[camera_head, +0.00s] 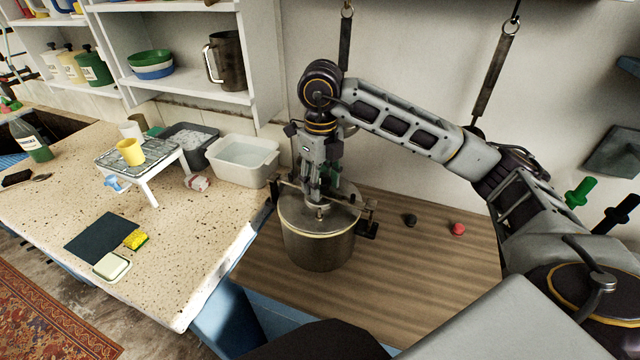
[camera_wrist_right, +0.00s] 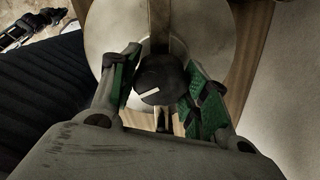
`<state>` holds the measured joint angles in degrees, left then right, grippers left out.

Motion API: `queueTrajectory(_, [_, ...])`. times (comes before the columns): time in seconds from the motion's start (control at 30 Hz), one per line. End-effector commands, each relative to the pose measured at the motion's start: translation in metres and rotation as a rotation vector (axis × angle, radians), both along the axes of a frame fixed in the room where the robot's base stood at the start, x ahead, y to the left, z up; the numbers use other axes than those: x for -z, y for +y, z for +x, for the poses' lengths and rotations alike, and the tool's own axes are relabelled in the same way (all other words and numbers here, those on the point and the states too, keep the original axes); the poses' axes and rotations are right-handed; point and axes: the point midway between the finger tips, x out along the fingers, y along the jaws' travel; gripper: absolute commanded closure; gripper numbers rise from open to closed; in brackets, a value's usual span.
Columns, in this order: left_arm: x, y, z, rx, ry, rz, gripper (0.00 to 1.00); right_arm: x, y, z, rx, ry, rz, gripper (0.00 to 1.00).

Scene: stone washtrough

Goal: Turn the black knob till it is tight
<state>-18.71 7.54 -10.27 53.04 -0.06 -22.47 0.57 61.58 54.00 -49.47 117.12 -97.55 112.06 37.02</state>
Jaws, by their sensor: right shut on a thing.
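The black knob (camera_wrist_right: 160,75) with a white line on it sits over the middle of the pot's lid, on a bar across it. The pot (camera_head: 318,250) is metal, with a flat round lid (camera_head: 298,212) that also shows in the right wrist view (camera_wrist_right: 215,35). My right gripper (camera_head: 319,198) points down over the lid. In the right wrist view its green-padded fingers (camera_wrist_right: 160,88) are closed on both sides of the knob. In the head view the gripper mostly hides the knob. My left gripper is not in view.
A small black knob-like piece (camera_head: 410,220) and a red one (camera_head: 458,229) lie on the wooden board (camera_head: 420,275) right of the pot. A white basin (camera_head: 243,160) stands on the speckled counter at left. The board's front right is clear.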

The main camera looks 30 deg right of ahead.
Motion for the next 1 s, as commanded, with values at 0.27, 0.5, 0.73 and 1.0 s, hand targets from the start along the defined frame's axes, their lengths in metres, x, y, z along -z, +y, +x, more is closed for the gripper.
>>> queueTrajectory(0.27, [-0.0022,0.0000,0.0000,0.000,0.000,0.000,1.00,-0.0007,-0.0007,0.0004,0.119,-0.001,-0.001,0.66])
queueTrajectory(0.5, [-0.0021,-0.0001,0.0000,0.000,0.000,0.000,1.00,-0.0005,-0.0008,0.0005,0.123,-0.001,-0.001,0.66])
queueTrajectory(0.73, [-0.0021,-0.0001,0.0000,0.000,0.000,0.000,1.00,-0.0003,-0.0004,0.0003,0.122,-0.001,-0.001,0.28])
queueTrajectory(1.0, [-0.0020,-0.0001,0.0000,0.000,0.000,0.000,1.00,-0.0001,-0.0001,0.0000,0.120,0.000,0.000,0.28])
